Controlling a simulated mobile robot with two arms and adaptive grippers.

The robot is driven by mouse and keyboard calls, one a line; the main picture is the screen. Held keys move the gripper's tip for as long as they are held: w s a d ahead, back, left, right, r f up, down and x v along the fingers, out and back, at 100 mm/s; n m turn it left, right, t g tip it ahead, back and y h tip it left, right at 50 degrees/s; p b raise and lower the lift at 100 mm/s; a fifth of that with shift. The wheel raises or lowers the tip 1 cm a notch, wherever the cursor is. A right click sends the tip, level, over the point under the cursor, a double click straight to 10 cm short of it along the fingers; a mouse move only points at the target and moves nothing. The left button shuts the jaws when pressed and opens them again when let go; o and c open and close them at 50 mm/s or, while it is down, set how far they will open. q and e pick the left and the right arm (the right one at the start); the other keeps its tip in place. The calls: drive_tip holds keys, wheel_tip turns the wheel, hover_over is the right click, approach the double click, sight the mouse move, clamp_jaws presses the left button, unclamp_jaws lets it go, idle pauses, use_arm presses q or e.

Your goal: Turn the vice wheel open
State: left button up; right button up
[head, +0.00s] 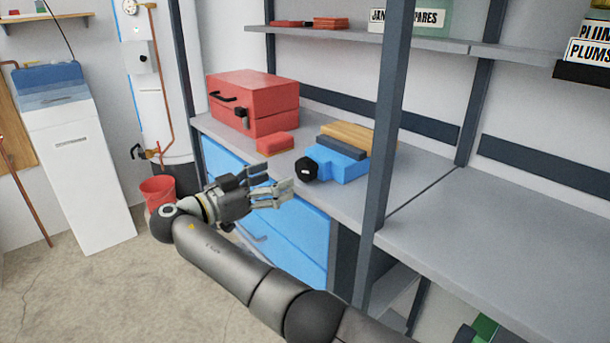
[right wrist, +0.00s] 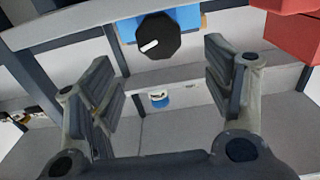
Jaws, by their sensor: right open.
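The blue vice (head: 338,163) sits on the grey workbench, with its black wheel (head: 306,169) facing the bench's front edge. The wheel has a white mark and also shows in the right wrist view (right wrist: 158,40), at the upper middle, with part of the blue vice (right wrist: 188,19) behind it. My right gripper (head: 280,182) is in front of the bench edge, a short way to the left of the wheel. In the right wrist view its two fingers (right wrist: 165,90) are spread wide, with nothing between them. The wheel is beyond the fingertips, apart from them. My left gripper is not in view.
A red toolbox (head: 254,98) and a small red box (head: 275,143) stand on the bench left of the vice. A dark upright post (head: 384,125) rises close to the vice's right. The workbench (head: 480,235) is bare to the right. A red bucket (head: 158,191) stands at the left.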

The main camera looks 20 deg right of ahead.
sight(302, 169)
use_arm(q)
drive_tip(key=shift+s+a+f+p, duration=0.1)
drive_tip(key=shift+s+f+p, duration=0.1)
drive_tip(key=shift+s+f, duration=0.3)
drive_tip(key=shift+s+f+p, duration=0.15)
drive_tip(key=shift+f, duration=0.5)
use_arm(e)
drive_tip(key=x, duration=0.9)
drive_tip(key=shift+w+d, duration=0.1)
drive_tip(key=shift+d, duration=0.2)
drive_tip(key=c, duration=1)
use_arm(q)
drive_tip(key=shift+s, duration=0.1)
use_arm(e)
drive_tip(key=shift+f, duration=0.1)
